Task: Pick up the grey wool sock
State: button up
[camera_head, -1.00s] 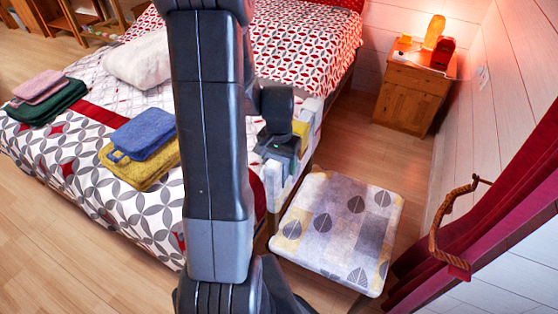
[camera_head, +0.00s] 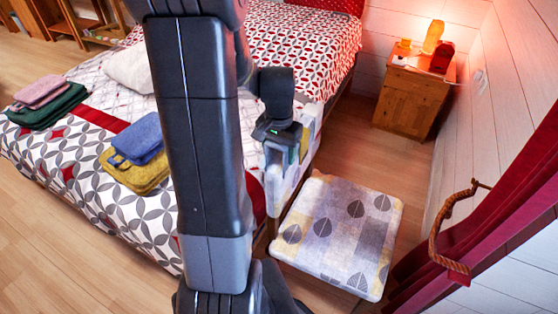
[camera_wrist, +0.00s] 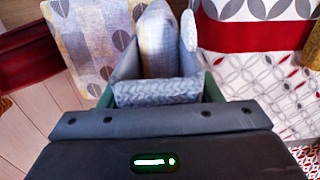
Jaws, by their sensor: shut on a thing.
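My gripper (camera_head: 283,150) is at the bed's right edge in the head view, low beside a pale strip of fabric; its fingertips are hard to make out there. In the wrist view my gripper (camera_wrist: 158,80) is shut on the grey wool sock (camera_wrist: 157,94), whose herringbone knit spans the space between the two fingers. Grey side pieces rise beyond the knit, and a pale, yellow-tinged shape stands between them. I cannot tell how much of that is sock. The sock cannot be made out clearly in the head view.
A patterned padded stool (camera_head: 338,235) stands close to the right of my gripper. The bed (camera_head: 110,205) with folded blue (camera_head: 138,138) and yellow (camera_head: 140,175) towels lies left. A wooden nightstand (camera_head: 408,100) is behind, and a red curtain (camera_head: 470,245) hangs right.

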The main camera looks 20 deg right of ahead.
notch_tip(320, 180, up, 12)
jog(key=shift+f+p, duration=0.25)
jog(key=shift+p, duration=0.15)
jog(key=w+a+f+n+p, duration=0.1)
jog(key=w+a+f+n, duration=0.4)
jog(key=a+f, duration=0.6)
jog(key=w+a+f+n+p, duration=0.1)
jog(key=w+a+f+n, duration=0.4)
jog(key=w+a+f, duration=0.4)
jog(key=a+f, duration=0.2)
jog(key=a, duration=0.1)
jog(key=shift+w+a+f, duration=0.15)
jog(key=shift+w+f, duration=0.1)
jog(key=shift+w, duration=0.15)
